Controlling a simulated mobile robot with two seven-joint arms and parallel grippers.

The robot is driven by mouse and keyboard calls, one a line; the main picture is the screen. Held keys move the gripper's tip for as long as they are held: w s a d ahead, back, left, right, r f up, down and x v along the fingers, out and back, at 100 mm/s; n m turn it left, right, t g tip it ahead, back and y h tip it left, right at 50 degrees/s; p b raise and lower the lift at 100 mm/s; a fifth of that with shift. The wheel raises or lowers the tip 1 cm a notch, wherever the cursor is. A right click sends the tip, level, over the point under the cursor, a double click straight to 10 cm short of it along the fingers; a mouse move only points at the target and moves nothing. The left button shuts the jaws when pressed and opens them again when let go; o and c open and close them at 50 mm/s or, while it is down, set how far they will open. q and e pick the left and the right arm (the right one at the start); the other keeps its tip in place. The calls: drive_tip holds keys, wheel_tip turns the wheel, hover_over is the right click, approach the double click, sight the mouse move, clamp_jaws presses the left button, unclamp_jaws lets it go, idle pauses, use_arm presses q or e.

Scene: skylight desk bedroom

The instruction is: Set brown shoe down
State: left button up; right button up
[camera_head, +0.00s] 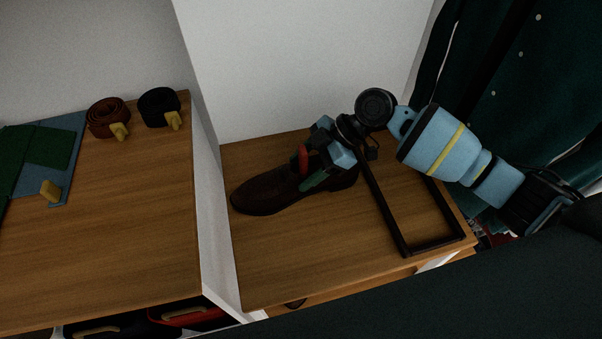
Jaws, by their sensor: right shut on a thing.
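The dark brown shoe (265,194) is on or just above the wooden top (300,260) in the middle of the head view, toe pointing left. I cannot tell whether its sole touches the wood. My right gripper (312,172) comes in from the right and is shut on the shoe near its opening, one red and one green finger showing. The gripper hides part of the shoe's upper and heel side. My left gripper is not in view.
A dark rectangular frame (402,246) lies right of the shoe. A white panel (213,210) separates this top from the left wooden surface (120,240), which holds a brown rolled belt (107,112), a black rolled belt (157,102) and folded green cloth (48,147).

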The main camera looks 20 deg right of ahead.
sight(305, 156)
drive_tip(key=shift+r, duration=0.25)
drive_tip(key=shift+r, duration=1.6)
drive_tip(key=s+d+r, duration=0.1)
drive_tip(key=s+d, duration=0.3)
drive_tip(key=s, duration=1.1)
drive_tip(key=shift+s+r, duration=0.2)
drive_tip(key=shift+s, duration=0.05)
drive_tip(key=shift+w+a, duration=0.1)
